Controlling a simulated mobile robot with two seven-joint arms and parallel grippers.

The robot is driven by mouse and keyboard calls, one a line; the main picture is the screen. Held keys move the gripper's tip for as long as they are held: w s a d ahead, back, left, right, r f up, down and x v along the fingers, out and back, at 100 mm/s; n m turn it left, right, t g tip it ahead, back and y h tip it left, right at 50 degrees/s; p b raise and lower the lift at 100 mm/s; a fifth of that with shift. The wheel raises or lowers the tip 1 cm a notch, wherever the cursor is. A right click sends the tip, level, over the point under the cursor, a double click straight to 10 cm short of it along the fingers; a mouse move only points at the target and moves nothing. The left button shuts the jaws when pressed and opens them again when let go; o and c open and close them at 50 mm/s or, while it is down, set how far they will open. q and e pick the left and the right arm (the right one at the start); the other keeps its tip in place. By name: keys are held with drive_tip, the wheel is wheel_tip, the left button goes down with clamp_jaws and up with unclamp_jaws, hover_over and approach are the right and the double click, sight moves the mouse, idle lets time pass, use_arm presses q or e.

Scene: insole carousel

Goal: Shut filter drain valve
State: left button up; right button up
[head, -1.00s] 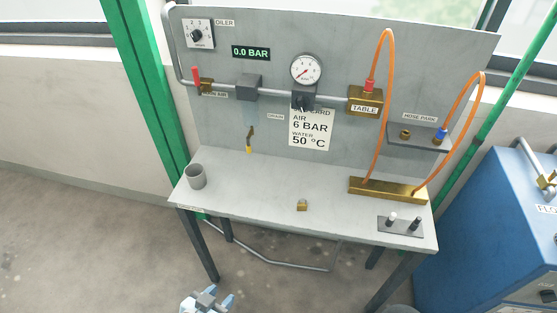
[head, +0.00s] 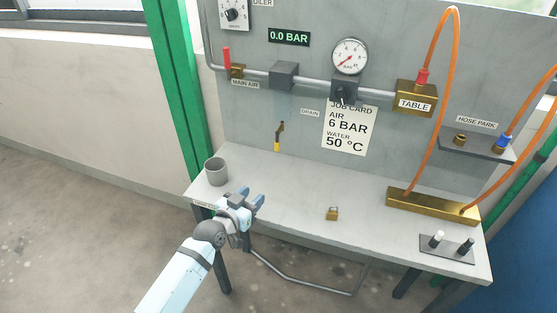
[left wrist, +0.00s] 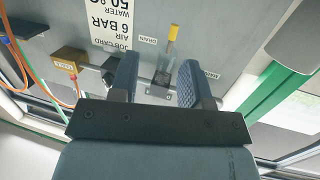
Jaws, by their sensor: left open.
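The drain valve (head: 279,136) hangs below the filter block (head: 284,75) on the back panel, beside the DRAIN label. Its lever has a yellow tip that points down, slightly left. In the left wrist view, which is upside down, the yellow lever tip (left wrist: 173,33) shows beyond the finger gap. My left gripper (head: 251,198) is open and empty over the front left of the bench. It is apart from the valve, lower and nearer to me. My right gripper is not in view.
A grey cup (head: 216,172) stands on the bench just left of my left gripper. A small brass padlock-like piece (head: 332,214) lies mid-bench. A red-handled main air valve (head: 227,60) is up left. The bench top below the drain valve is clear.

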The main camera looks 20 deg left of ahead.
use_arm(q)
drive_tip(key=t+b, duration=0.2)
approach(276, 146)
drive_tip(key=d+v, duration=0.1)
drive_tip(key=v, duration=0.2)
drive_tip(key=x, duration=0.8)
drive_tip(key=a+x, duration=0.1)
drive_tip(key=x, duration=0.3)
drive_tip(key=shift+w+f+b, duration=0.1)
drive_tip(key=shift+w+b, duration=0.1)
drive_tip(key=shift+b, duration=0.15)
drive_tip(key=shift+w+d, duration=0.1)
drive_tip(key=shift+w, duration=0.65)
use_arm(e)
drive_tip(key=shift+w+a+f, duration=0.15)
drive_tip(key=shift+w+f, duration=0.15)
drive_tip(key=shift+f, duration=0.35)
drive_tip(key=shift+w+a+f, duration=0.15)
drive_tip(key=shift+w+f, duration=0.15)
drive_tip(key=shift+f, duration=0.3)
